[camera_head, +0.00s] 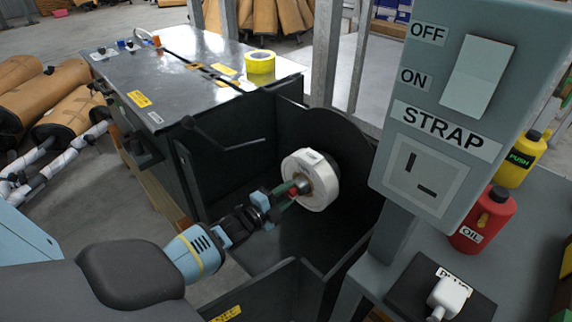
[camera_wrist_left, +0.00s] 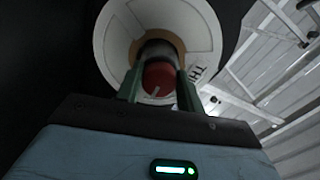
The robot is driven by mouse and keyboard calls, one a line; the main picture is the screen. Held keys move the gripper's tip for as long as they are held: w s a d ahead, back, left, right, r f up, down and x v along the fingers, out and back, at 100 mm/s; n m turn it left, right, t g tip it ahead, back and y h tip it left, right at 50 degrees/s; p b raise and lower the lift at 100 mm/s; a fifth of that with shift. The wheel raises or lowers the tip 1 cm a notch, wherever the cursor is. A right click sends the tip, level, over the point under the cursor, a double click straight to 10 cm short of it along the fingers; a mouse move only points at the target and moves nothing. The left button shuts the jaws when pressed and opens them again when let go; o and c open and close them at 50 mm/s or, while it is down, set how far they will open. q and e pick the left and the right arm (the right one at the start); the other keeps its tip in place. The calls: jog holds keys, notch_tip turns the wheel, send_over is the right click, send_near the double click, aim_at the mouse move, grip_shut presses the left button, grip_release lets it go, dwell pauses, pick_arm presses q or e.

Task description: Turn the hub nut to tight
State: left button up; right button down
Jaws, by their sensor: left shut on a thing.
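The hub nut (camera_head: 294,190) is a small red knob at the centre of a white round disc (camera_head: 312,163), which looks like a roll on a hub, inside the dark machine bay. In the left wrist view the hub nut (camera_wrist_left: 159,77) shows a pale line on its face, pointing down and slightly left. The disc (camera_wrist_left: 112,42) carries dark lettering at its lower right, partly hidden. My left gripper (camera_head: 284,196) reaches in from the lower left, its green fingers shut on the hub nut. In the wrist view the fingers (camera_wrist_left: 158,88) stand on both sides of it.
A dark plate stands behind the disc. A black lever (camera_head: 225,142) juts out left of it. A grey STRAP switch box (camera_head: 465,100) rises at right. A yellow tape roll (camera_head: 260,62) sits on the machine top.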

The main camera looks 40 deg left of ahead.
jog(key=shift+w+r, duration=0.1)
jog(key=shift+w, duration=0.3)
pick_arm(q)
jog(key=o, duration=1)
jog(key=shift+s, duration=0.1)
jog(key=s+p, duration=0.2)
jog(key=s, duration=0.5)
jog(key=shift+s+a, duration=0.25)
jog(key=shift+s, duration=0.05)
pick_arm(e)
jog(key=shift+w+r, duration=0.15)
jog(key=shift+r, duration=0.5)
jog(key=shift+w+r, duration=0.15)
jog(key=shift+r, duration=0.45)
jog(key=shift+s+f, duration=0.1)
jog(key=shift+s, duration=0.1)
